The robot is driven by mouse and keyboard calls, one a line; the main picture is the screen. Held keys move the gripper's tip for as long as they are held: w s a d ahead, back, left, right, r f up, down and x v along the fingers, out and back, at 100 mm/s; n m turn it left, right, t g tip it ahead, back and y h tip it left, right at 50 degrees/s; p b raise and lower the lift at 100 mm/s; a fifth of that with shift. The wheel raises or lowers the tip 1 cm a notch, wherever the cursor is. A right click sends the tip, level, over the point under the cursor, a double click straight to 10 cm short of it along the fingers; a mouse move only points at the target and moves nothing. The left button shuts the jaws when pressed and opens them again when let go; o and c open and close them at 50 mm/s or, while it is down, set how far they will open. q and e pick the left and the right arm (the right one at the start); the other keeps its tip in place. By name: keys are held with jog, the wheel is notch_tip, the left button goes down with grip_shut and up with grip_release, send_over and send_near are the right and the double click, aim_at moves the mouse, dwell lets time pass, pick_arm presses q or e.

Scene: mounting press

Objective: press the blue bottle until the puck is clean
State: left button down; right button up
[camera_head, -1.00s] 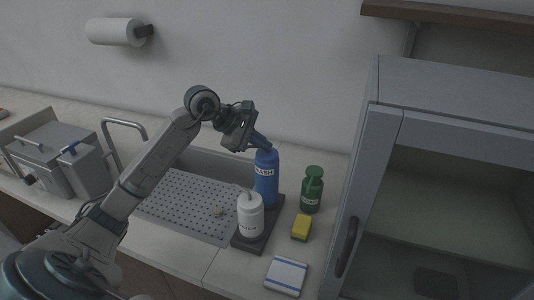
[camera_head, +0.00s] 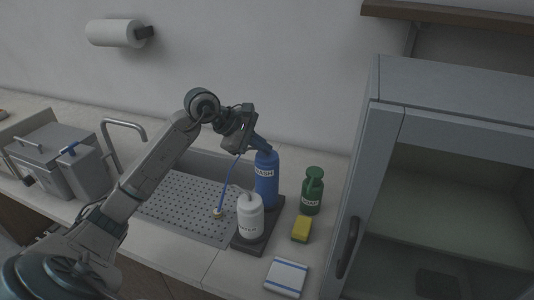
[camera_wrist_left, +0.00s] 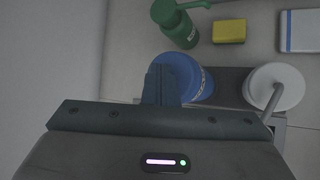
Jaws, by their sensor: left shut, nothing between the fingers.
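The blue bottle (camera_head: 266,185), labelled WASH, stands upright on a dark tray (camera_head: 246,243) beside the sink. My left gripper (camera_head: 262,148) is shut and empty, with its fingertips on the bottle's top; the exact contact is hidden. In the left wrist view, the shut fingers (camera_wrist_left: 161,84) cover part of the blue bottle (camera_wrist_left: 190,75). A thin blue stream (camera_head: 229,184) runs from near the bottle's top down to the small tan puck (camera_head: 217,214) on the perforated sink plate (camera_head: 180,203). How clean the puck is cannot be made out. My right gripper is not in view.
A white bottle (camera_head: 250,217) stands on the same tray, in front of the blue one. A grey cabinet (camera_head: 357,190) bounds the right side.

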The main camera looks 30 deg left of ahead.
aim_at(263, 155)
pick_arm(q)
jog(key=shift+r+p, duration=0.3)
jog(key=shift+r, duration=0.5)
jog(key=shift+r+p, duration=1.35)
jog(key=shift+r, duration=1.2)
